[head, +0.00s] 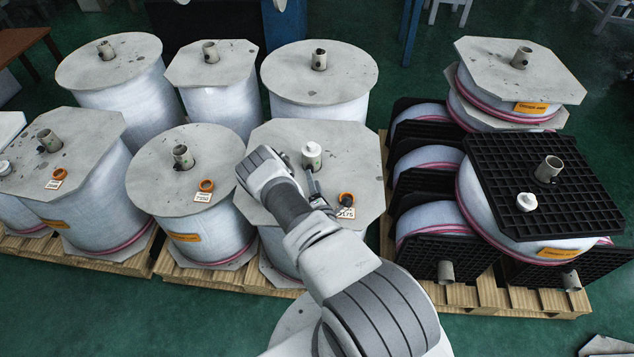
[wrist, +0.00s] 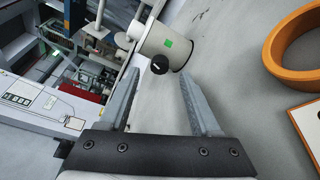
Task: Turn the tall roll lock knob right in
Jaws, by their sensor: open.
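There the knob is hidden or too small to see. My gripper (wrist: 158,73) is open and empty. In the wrist view the knob appears between and slightly beyond its two fingertips, without clear contact. In the head view my arm partly covers the roll's board (head: 345,150).
An orange ring (head: 346,199) and a printed tag (head: 346,212) lie on the same board, close to my wrist. Other rolls with tube stubs stand on both sides and behind. A black board (head: 590,205) at right bears another white cap (head: 526,201).

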